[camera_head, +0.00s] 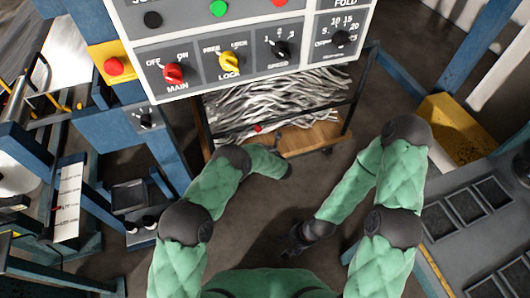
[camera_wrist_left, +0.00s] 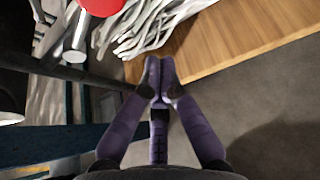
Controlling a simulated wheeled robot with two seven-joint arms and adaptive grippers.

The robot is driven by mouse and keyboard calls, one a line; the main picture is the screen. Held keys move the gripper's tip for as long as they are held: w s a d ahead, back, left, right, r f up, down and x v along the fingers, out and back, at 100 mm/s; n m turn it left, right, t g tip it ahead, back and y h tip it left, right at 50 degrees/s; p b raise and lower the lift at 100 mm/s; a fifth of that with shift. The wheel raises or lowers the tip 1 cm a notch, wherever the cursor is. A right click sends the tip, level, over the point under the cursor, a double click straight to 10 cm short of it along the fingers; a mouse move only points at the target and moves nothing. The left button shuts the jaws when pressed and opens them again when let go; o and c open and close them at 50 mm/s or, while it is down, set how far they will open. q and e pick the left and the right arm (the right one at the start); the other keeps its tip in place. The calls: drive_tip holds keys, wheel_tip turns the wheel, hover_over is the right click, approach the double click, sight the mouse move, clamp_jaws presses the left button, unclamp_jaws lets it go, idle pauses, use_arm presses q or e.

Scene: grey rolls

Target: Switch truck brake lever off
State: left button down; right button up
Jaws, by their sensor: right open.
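In the left wrist view a large red round knob (camera_wrist_left: 100,5) with a grey metal rod shows at the top left. My left gripper (camera_wrist_left: 159,78) has its fingertips together with nothing visible between them. It is right of and below the red knob, apart from it. In the head view its fingers cannot be made out. My right gripper (camera_head: 295,243) is open and low over the floor.
A control panel (camera_head: 235,45) with red, yellow and black knobs hangs above the truck. A red button on a yellow box (camera_head: 110,52) and blue frames stand at the left. Grey trays (camera_head: 470,205) are at the right. Floor in the middle is clear.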

use_arm(q)
drive_tip(key=shift+w+a+r+b, duration=0.1)
drive_tip(key=shift+w+r+b, duration=0.2)
drive_tip(key=shift+w+r, duration=0.4)
drive_tip(key=shift+w+a+r+b, duration=0.1)
drive_tip(key=shift+w+r+b, duration=0.15)
drive_tip(key=shift+w+r, duration=0.45)
drive_tip(key=shift+s+r, duration=0.25)
drive_tip(key=shift+s, duration=0.05)
